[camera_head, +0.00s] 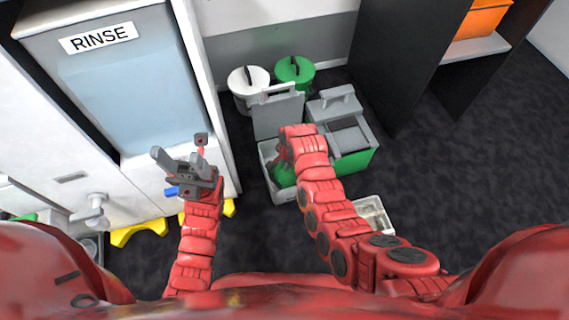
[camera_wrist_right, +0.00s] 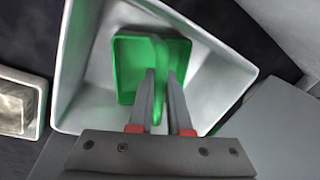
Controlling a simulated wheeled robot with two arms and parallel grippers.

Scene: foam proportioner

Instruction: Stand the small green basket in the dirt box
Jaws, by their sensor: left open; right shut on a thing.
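The small green basket (camera_wrist_right: 125,70) is inside the rim of a pale grey open box (camera_wrist_right: 80,95), which I take as the dirt box. In the head view the basket (camera_head: 281,174) shows in part beside my right arm, and the box (camera_head: 285,196) is on the floor with a raised grey lid. My right gripper (camera_wrist_right: 161,78) is shut on the basket's upright green handle. The basket looks roughly level; whether it touches the box's bottom I cannot tell. My left gripper (camera_head: 180,150) is open and empty, in front of the sink cabinet.
A green and grey box (camera_head: 352,160) stands right of the dirt box. White (camera_head: 247,82) and green (camera_head: 295,72) lidded buckets stand behind. A small pale tray (camera_head: 375,214) lies at the right front. The RINSE unit (camera_head: 115,90) is at left. Dark floor is clear at right.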

